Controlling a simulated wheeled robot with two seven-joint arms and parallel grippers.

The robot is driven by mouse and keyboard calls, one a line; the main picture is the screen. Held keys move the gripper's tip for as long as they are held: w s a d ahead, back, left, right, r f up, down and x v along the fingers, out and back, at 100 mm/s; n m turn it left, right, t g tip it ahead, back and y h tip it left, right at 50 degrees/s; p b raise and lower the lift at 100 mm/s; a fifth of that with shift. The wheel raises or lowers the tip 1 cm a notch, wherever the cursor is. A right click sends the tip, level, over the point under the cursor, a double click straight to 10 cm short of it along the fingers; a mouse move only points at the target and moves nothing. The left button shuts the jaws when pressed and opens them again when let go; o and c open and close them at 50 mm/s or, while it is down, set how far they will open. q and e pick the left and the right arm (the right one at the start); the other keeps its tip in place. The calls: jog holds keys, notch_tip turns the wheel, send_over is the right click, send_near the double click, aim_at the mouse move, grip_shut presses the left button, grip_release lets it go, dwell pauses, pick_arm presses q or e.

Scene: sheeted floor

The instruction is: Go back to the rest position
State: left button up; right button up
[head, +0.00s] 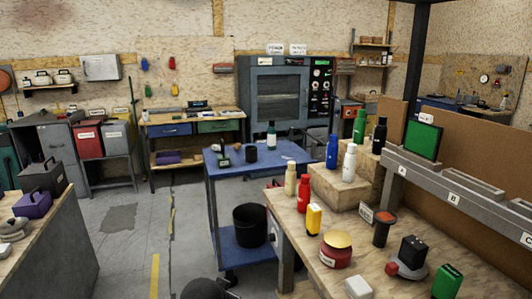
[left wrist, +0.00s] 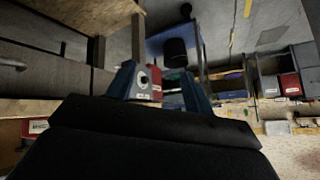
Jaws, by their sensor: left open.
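My left gripper (left wrist: 158,78) shows in the left wrist view, its two blue-grey fingers apart with nothing held between them. Neither gripper is in the head view, and my right gripper is in no view. A dark rounded shape sits at the bottom edge of the head view; I cannot tell what it is.
A wooden workbench (head: 295,222) with bottles and jars stands close at right, beside a grey rail (head: 455,185). A blue cart (head: 213,172) with a black bucket (head: 250,225) is ahead. Another bench (head: 62,245) is at left. Grey floor (head: 130,225) between them is clear.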

pick_arm(q)
jog(key=s+a+f+n+g+p, duration=0.1)
jog(key=s+f, duration=0.3)
jog(key=s, duration=0.7)
jog(key=s+f+n+g+p, duration=0.1)
jog(key=s+f, duration=0.4)
jog(key=s, duration=0.6)
jog(key=s+a+f+g+p, duration=0.1)
jog(key=s+f+g+p, duration=0.2)
jog(key=s, duration=0.8)
notch_tip(320, 180, down, 2)
jog(key=shift+a+f+n+g+h+p, duration=0.3)
jog(key=shift+n+g, duration=0.1)
jog(key=shift+g, duration=0.3)
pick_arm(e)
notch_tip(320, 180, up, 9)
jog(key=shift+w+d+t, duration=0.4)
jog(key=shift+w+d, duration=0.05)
pick_arm(q)
jog(key=shift+s, duration=0.1)
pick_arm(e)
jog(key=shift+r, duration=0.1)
